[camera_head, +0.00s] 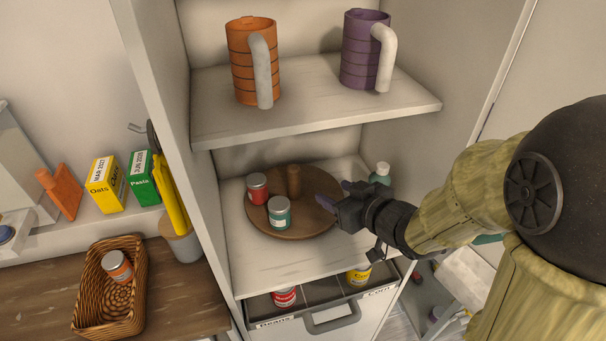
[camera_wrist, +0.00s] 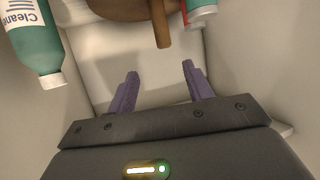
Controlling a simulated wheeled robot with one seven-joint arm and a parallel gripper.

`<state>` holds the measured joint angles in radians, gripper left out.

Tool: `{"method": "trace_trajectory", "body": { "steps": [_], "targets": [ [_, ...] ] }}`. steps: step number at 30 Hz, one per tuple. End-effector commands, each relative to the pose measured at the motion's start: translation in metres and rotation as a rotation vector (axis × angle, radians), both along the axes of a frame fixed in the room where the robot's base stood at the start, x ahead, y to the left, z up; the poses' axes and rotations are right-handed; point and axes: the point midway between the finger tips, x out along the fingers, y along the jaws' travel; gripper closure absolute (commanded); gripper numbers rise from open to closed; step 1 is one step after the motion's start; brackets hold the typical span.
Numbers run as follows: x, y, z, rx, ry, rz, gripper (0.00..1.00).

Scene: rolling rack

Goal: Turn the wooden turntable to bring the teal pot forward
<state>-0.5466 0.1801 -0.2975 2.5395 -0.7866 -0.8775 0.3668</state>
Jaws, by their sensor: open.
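The round wooden turntable (camera_head: 313,217) sits on the middle shelf, with an upright wooden peg (camera_head: 293,182) on it. The teal pot (camera_head: 280,215) stands at its front-left; the red pot (camera_head: 257,189) is behind and left of it. My gripper (camera_head: 343,194) is at the turntable's right side, open and empty. In the wrist view, its purple fingers (camera_wrist: 158,82) are apart, with the peg (camera_wrist: 161,25) beyond the gap, not between them. The turntable edge (camera_wrist: 120,10) and part of the teal pot (camera_wrist: 203,8) show at the top.
A teal cleaner bottle (camera_head: 381,174) stands right of the turntable, near my gripper; it is large in the wrist view (camera_wrist: 38,50). The upper shelf (camera_head: 310,107) holds orange (camera_head: 243,62) and purple (camera_head: 357,50) mugs. A drawer (camera_head: 330,302) with cans is below.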

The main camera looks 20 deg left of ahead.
Motion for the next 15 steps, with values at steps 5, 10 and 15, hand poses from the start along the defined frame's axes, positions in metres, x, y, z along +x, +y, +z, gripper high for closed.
{"method": "trace_trajectory", "body": {
  "steps": [5,10,15],
  "targets": [
    [-0.002,0.006,0.0,-0.001,0.001,0.013,0.49],
    [0.004,0.013,-0.003,0.0,0.001,0.015,0.49],
    [0.019,0.023,-0.013,-0.001,0.001,0.003,0.49]
  ]
}}
